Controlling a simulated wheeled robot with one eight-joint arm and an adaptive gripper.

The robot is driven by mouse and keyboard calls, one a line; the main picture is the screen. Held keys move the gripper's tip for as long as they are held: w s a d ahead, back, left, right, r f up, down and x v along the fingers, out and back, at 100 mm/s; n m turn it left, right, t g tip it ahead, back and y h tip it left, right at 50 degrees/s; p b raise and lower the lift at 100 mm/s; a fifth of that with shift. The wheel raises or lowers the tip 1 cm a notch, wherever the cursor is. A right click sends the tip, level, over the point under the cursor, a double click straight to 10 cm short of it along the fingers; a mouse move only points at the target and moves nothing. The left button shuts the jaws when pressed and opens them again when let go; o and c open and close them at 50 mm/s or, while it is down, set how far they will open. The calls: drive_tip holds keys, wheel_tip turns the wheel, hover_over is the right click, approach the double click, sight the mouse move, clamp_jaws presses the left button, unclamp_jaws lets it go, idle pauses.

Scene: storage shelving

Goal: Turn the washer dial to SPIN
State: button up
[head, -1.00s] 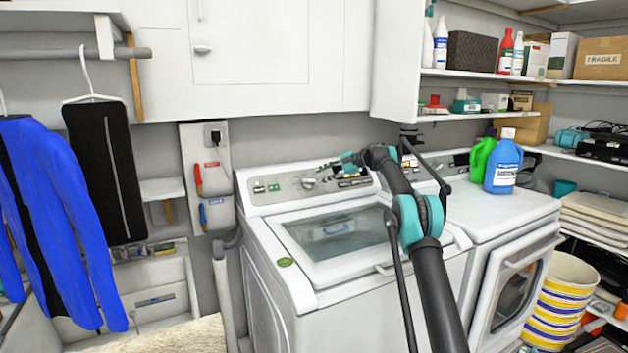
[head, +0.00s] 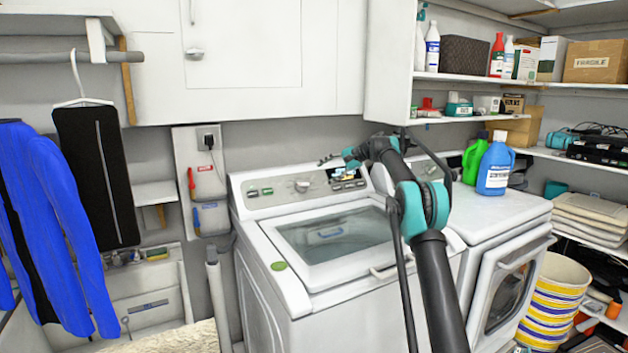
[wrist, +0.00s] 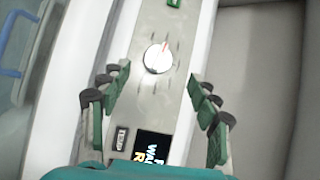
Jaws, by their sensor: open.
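The washer (head: 330,250) stands in the middle of the head view, with its control panel (head: 270,193) along the back. The round silver dial (head: 302,186) is on that panel. In the wrist view the dial (wrist: 158,57) has a red pointer mark, and ticks surround it; their labels are not readable. My gripper (head: 328,160) is above the panel, just up and right of the dial in the head view. In the wrist view my gripper (wrist: 155,85) is open and empty. Its fingers lie on either side of the panel, apart from the dial, which shows beyond the tips.
A small display (wrist: 155,147) lies close to my palm. The dryer (head: 500,225) stands to the right, with a blue jug (head: 496,168) and a green jug (head: 474,160) on top. White cabinets (head: 250,60) hang above. A blue jacket (head: 45,220) hangs at left.

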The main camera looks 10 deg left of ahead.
drive_tip(key=shift+o, duration=0.3)
drive_tip(key=s+r+n+h, duration=0.1)
drive_tip(key=s+a+n+t+h, duration=0.1)
drive_tip(key=n, duration=0.1)
drive_tip(key=s+a+r+n+t+h, duration=0.1)
drive_tip(key=n, duration=0.1)
drive_tip(key=shift+s+a+r+h, duration=0.25)
drive_tip(key=shift+r+h, duration=0.05)
drive_tip(key=shift+r, duration=0.05)
drive_tip(key=s+r+n+t+h, duration=0.3)
drive_tip(key=s+r+n, duration=0.1)
drive_tip(key=n, duration=0.3)
approach(303, 183)
drive_tip(key=x, duration=0.8)
drive_tip(key=shift+w+a+f, duration=0.1)
drive_tip(key=shift+w+f, duration=0.1)
drive_tip(key=shift+f, duration=0.05)
drive_tip(key=c, duration=1.2)
drive_tip(key=shift+o, duration=0.2)
